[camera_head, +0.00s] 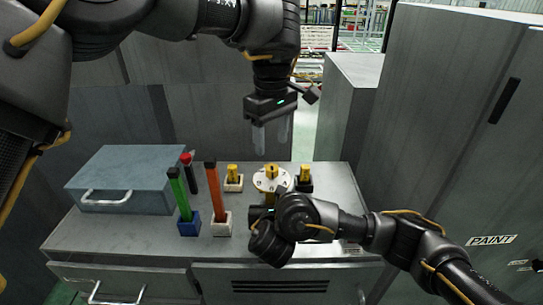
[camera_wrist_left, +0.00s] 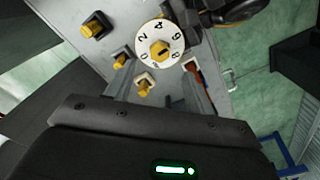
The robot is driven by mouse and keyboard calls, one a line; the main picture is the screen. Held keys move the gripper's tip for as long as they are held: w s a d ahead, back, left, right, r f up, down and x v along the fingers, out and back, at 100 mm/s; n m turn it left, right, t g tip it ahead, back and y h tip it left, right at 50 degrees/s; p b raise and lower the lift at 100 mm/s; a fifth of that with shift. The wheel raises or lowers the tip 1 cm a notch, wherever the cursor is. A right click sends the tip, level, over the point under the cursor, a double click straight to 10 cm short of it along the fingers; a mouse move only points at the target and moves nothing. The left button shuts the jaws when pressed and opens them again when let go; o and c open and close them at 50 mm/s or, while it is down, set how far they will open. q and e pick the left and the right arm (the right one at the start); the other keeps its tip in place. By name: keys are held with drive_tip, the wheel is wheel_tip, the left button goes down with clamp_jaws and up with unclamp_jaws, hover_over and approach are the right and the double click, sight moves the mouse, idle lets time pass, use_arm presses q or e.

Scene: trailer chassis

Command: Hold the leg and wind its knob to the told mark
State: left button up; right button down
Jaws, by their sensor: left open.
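A round white dial plate (camera_head: 266,187) with a yellow knob (camera_head: 271,171) stands near the back edge of the grey bench. In the left wrist view the dial (camera_wrist_left: 144,48) shows the digits 0, 2, 4, 6 and 8 around the knob (camera_wrist_left: 160,50); a small dark mark on the knob is too small to read surely. The leg below the dial is mostly hidden. My left gripper (camera_head: 272,138) is open and empty, pointing down above the dial, apart from it. My right gripper (camera_head: 262,214) is low in front of the dial, by the leg; its fingers are hidden by its wrist.
A green bar (camera_head: 180,194) in a blue block, an orange bar (camera_head: 212,190) in a white block and a red-topped tool (camera_head: 187,160) stand left. Yellow-knobbed blocks (camera_head: 233,178) (camera_head: 304,179) flank the dial. A blue-grey box (camera_head: 125,175) sits left; a tall cabinet (camera_head: 440,110) stands right.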

use_arm(q)
wheel_tip(320, 180, up, 4)
drive_tip(key=shift+f, duration=0.1)
idle(0.4)
